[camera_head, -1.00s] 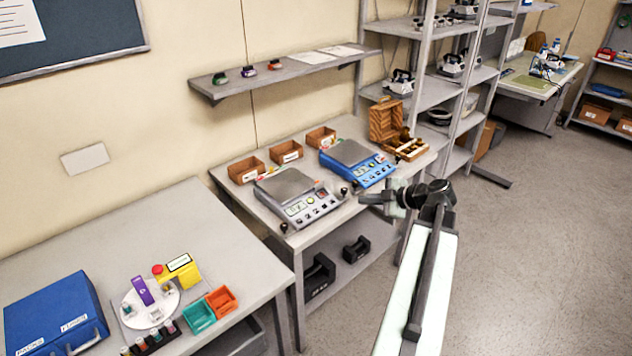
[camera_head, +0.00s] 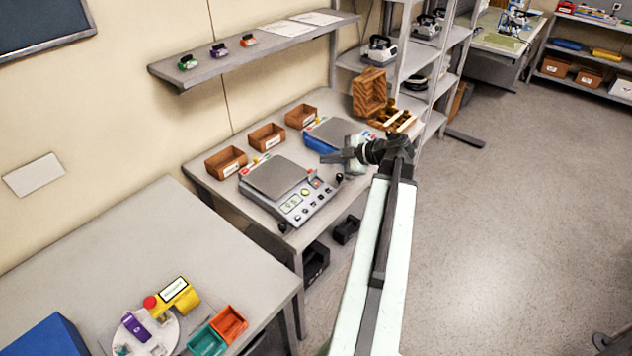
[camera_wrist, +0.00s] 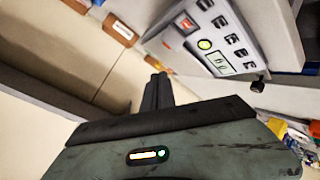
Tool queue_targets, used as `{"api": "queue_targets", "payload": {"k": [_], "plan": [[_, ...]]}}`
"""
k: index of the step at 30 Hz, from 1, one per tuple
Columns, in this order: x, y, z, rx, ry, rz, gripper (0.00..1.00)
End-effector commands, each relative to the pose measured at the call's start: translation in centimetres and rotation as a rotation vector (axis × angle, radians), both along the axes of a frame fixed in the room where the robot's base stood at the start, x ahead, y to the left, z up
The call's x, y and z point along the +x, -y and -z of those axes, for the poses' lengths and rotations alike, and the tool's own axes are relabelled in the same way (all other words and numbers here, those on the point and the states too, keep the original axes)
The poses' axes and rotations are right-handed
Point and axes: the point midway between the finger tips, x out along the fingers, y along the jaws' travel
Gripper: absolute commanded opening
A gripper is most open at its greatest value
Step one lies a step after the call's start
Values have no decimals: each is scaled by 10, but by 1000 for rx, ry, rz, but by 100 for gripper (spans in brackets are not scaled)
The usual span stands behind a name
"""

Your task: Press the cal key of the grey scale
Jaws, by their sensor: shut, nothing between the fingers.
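The grey scale (camera_head: 277,177) stands on the middle bench, with its sloped key panel facing the front. The panel (camera_wrist: 228,32) also shows in the wrist view, turned on its side, with a display (camera_wrist: 220,62), a round green spot (camera_wrist: 204,44), a red square (camera_wrist: 186,24) and a row of dark keys. The key labels are too small to read, so I cannot tell which is cal. My gripper (camera_head: 324,157) is shut and empty, to the right of the grey scale and apart from it. Its closed fingers (camera_wrist: 157,84) point past the panel in the wrist view.
A blue scale (camera_head: 335,130) stands behind my gripper, partly hidden by it. Brown bins (camera_head: 226,163) line the back of the bench, and an open wooden box (camera_head: 369,92) stands at its right end. A wall shelf (camera_head: 250,50) hangs above.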

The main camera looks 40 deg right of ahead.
Motion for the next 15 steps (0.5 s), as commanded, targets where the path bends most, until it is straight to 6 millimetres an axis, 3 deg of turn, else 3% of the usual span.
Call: {"api": "queue_targets", "payload": {"k": [8, 15], "plan": [[3, 1, 17, 0, 0, 2, 0], [11, 1, 52, 0, 0, 2, 0]]}}
